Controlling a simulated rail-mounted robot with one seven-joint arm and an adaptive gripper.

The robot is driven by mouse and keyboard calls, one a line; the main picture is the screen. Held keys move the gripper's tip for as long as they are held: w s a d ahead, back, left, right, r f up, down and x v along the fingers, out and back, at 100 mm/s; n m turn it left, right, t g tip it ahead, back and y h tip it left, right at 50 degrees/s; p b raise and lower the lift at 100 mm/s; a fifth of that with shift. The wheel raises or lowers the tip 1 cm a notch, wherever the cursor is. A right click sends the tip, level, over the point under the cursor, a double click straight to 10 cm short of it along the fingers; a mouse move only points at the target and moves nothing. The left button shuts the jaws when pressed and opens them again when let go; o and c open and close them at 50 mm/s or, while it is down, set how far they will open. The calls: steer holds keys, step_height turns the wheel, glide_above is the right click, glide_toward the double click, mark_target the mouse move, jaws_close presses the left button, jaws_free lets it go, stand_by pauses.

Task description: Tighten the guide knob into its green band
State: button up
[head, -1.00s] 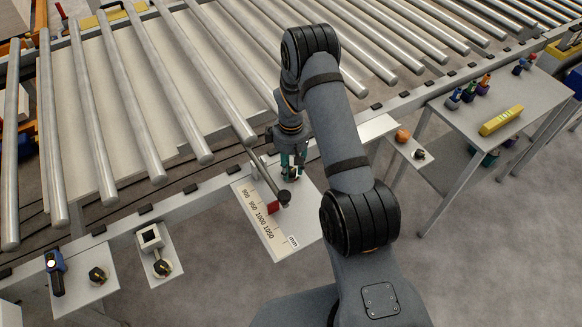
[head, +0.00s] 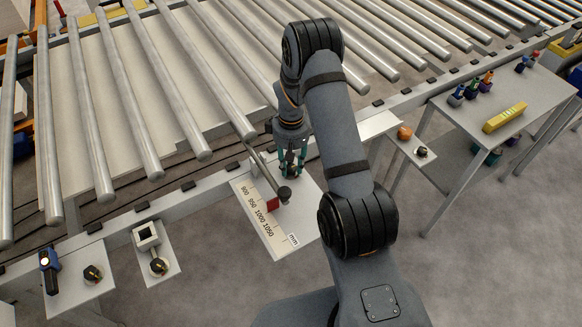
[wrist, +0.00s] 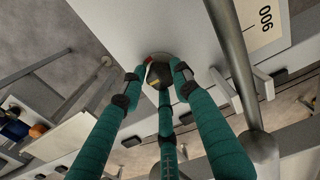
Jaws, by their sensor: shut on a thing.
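My gripper (head: 290,168) points down over the white scale plate (head: 306,202) beside the roller conveyor. In the wrist view its teal fingers (wrist: 160,82) close around the dark guide knob (wrist: 158,74), which has a yellow mark on top. The knob sits on a round base on the plate. A small red patch shows at the knob's edge by a fingertip. I cannot make out a green band; the fingers cover part of the knob's rim. In the head view the fingers mostly hide the knob.
Small shelves with other knobs (head: 93,273) lie left. A side table (head: 470,125) with bottles and a yellow block stands right.

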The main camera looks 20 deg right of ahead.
mark_target(291, 168)
steer(key=shift+s+f+m+b, duration=0.1)
steer(key=shift+s+m+b, duration=0.05)
steer(key=shift+m+b, duration=1)
steer(key=shift+m, duration=0.35)
steer(key=o, duration=1.2)
steer(key=shift+c, duration=0.2)
step_height(291, 168, up, 12)
